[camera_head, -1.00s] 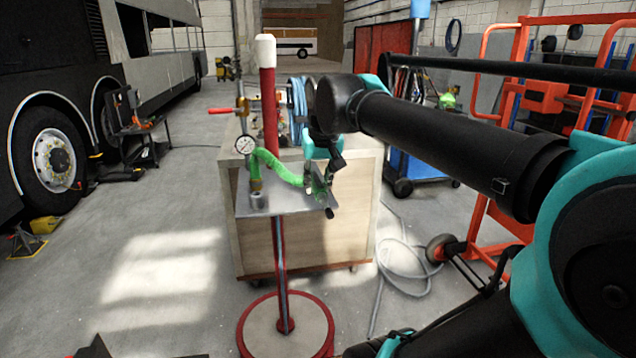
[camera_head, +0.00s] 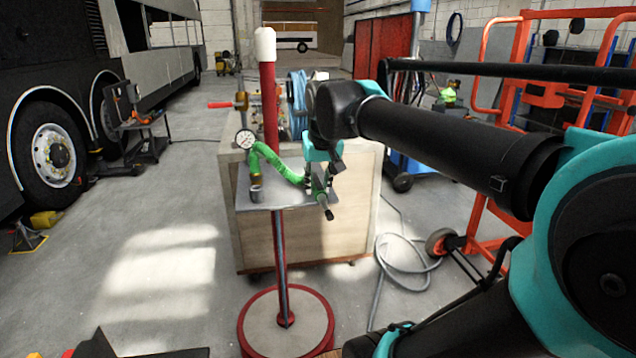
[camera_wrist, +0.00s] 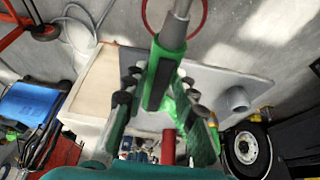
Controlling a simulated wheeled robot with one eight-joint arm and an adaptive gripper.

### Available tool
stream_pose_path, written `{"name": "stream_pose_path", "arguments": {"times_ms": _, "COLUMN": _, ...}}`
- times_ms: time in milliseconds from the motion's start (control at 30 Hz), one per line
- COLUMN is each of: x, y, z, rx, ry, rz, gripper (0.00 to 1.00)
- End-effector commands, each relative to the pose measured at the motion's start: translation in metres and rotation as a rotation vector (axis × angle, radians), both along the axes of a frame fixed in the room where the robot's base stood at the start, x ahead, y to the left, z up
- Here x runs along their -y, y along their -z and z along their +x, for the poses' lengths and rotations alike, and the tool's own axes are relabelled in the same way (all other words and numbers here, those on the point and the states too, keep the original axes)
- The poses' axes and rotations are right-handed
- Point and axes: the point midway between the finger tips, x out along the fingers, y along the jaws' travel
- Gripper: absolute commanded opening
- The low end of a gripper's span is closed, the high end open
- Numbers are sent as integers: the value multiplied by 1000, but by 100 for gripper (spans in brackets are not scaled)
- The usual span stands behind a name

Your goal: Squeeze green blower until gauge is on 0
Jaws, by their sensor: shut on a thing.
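The green blower (camera_head: 322,190) is at the right edge of the small metal stand, with its dark tip pointing down and forward. My gripper (camera_head: 318,178) is over it from above and shut on it. In the wrist view the blower (camera_wrist: 172,36) lies between the two fingers of my gripper (camera_wrist: 160,82), its grey nozzle pointing to the top. The gauge's needle is too small to read. The blower's far side is hidden by my fingers.
A grey cable (camera_head: 402,266) lies on the floor at right. An orange trolley (camera_head: 480,222) is farther right.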

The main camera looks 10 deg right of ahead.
Motion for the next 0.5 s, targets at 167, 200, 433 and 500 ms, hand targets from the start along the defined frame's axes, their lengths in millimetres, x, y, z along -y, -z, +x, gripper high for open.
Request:
{"name": "stream_pose_path", "arguments": {"times_ms": 167, "x": 0, "y": 0, "z": 0, "rx": 0, "ry": 0, "rz": 0, "gripper": 12}}
{"name": "stream_pose_path", "arguments": {"times_ms": 200, "x": 0, "y": 0, "z": 0, "rx": 0, "ry": 0, "rz": 0, "gripper": 7}}
{"name": "stream_pose_path", "arguments": {"times_ms": 433, "x": 0, "y": 0, "z": 0, "rx": 0, "ry": 0, "rz": 0, "gripper": 0}}
{"name": "stream_pose_path", "arguments": {"times_ms": 500, "x": 0, "y": 0, "z": 0, "rx": 0, "ry": 0, "rz": 0, "gripper": 0}}
